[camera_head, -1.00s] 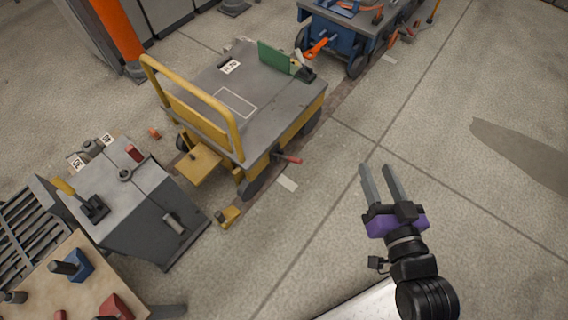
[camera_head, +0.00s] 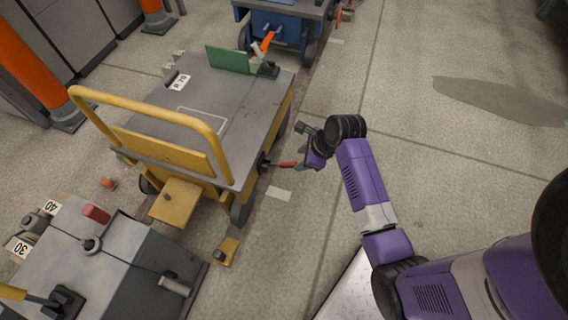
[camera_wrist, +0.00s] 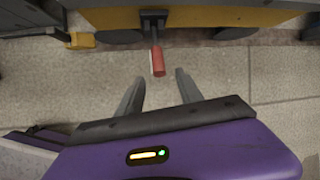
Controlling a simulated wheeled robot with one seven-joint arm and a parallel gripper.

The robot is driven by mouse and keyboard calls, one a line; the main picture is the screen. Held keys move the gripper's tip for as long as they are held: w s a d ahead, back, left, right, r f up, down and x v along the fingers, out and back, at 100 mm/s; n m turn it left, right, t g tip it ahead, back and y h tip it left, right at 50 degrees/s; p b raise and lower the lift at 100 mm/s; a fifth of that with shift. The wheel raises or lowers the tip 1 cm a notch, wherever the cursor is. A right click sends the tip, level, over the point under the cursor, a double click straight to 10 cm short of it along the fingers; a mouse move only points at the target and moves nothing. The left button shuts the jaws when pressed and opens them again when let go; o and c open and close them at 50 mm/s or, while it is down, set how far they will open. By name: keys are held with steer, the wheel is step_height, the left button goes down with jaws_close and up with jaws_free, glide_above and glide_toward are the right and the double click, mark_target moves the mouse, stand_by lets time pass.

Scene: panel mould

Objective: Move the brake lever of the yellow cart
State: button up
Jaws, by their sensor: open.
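The yellow cart (camera_head: 222,112) stands left of centre in the head view, with a grey deck and a yellow push bar. Its brake lever, with a red grip (camera_head: 284,165), sticks out from the near right side, low on the cart. In the wrist view the red grip (camera_wrist: 158,61) hangs from a dark bracket under the cart's edge. My gripper (camera_head: 302,159) is at the end of the lever in the head view, its fingers partly hidden. In the wrist view my open gripper (camera_wrist: 158,85) has the red grip ahead of and between its fingertips, with nothing held.
A grey cabinet (camera_head: 105,255) with a red handle stands at the lower left. A blue cart (camera_head: 283,27) stands behind the yellow cart. A yellow wheel stop (camera_head: 228,252) lies on the floor. The floor to the right is clear.

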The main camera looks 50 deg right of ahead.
mark_target(295, 164)
steer(key=shift+w+a+f+m, duration=0.1)
steer(key=shift+f+m, duration=0.2)
steer(key=shift+f, duration=0.15)
steer(key=b+x, duration=0.4)
steer(key=x, duration=0.3)
jaws_close()
stand_by(1.1)
